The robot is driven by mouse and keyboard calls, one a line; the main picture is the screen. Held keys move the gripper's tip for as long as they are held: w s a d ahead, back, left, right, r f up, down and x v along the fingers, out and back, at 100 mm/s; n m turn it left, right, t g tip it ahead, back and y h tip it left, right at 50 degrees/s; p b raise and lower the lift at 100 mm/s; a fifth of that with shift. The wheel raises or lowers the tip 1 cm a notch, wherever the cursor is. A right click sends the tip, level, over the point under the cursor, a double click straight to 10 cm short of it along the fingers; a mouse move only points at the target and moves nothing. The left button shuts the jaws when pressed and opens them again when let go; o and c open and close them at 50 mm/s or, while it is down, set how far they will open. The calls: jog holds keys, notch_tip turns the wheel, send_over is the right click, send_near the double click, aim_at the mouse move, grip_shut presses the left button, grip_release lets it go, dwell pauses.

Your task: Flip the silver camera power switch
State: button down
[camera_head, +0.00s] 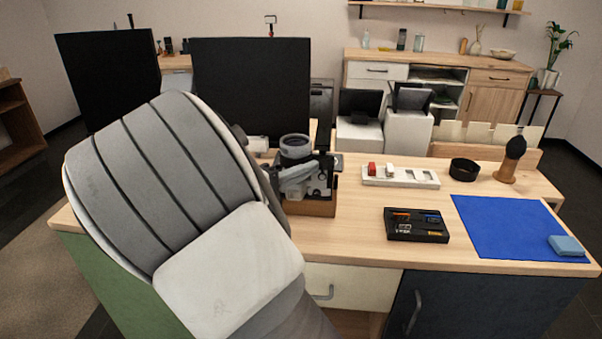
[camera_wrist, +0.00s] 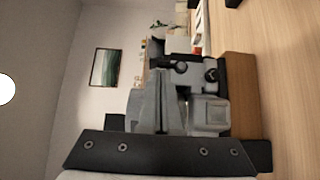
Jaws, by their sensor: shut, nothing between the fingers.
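In the head view my arm hides part of the gripper and the camera's left side. The power switch is too small to make out.
A white tray with a red item (camera_head: 400,182), a black parts tray (camera_head: 416,236), a blue mat (camera_head: 520,230), a black bowl (camera_head: 464,169) and a brush on a stand (camera_head: 507,172) lie to the right. Dark panels (camera_head: 250,85) stand behind. Bare tabletop lies around the black tray.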

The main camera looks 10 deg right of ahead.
jog(key=shift+d+r+m+g+y, duration=0.25)
jog(key=shift+r+m+g+y, duration=0.05)
jog(key=shift+m+y, duration=0.35)
dwell(0.4)
jog(key=y, duration=0.1)
jog(key=m+y+b, duration=0.1)
jog(key=d+m+y, duration=0.1)
jog(key=shift+s+d+r+m, duration=0.1)
jog(key=shift+s+r+m, duration=0.15)
jog(key=shift+r, duration=0.2)
jog(key=shift+r, duration=0.75)
